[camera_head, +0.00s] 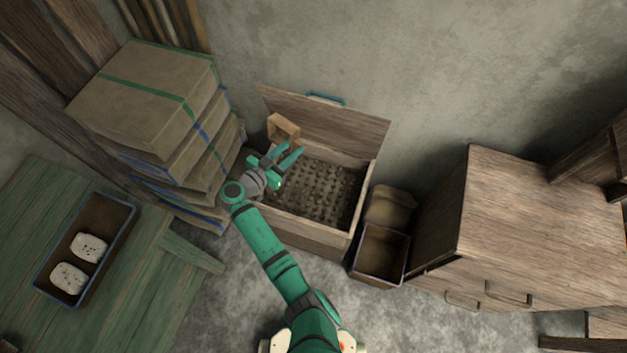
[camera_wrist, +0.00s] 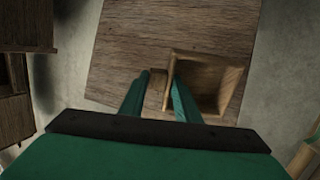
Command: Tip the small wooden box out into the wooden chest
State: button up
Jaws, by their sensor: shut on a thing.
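The small wooden box (camera_head: 283,128) is light tan and sits tilted over the left part of the wooden chest (camera_head: 305,232), close to the raised lid. My gripper (camera_head: 287,150) is shut on the box, above the chest's left side. In the wrist view, the box (camera_wrist: 235,88) is to the right of my gripper fingers (camera_wrist: 160,76), with its hollow inside showing. The inside I can see looks empty. The chest is open, and its dark floor shows many small bumps or pieces.
The chest lid (camera_head: 330,122) stands open against the wall. Stacked cloth-like bundles (camera_head: 150,85) are at the left. A green table (camera_head: 130,290) holds a tray (camera_head: 103,252) with two pale pieces. A small open box (camera_head: 380,270) and a wooden cabinet (camera_head: 540,220) are at the right.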

jog(key=s+d+f+m+g, duration=0.2)
jog(key=s+d+f+g, duration=0.1)
jog(key=s+d+f, duration=0.5)
jog(key=w+d+r+g+y, duration=0.3)
jog(key=r+g+y, duration=0.3)
jog(key=g+y, duration=0.3)
jog(key=shift+w+g+y, duration=0.3)
jog(key=shift+w, duration=0.1)
jog(key=shift+f, duration=0.1)
dwell(0.5)
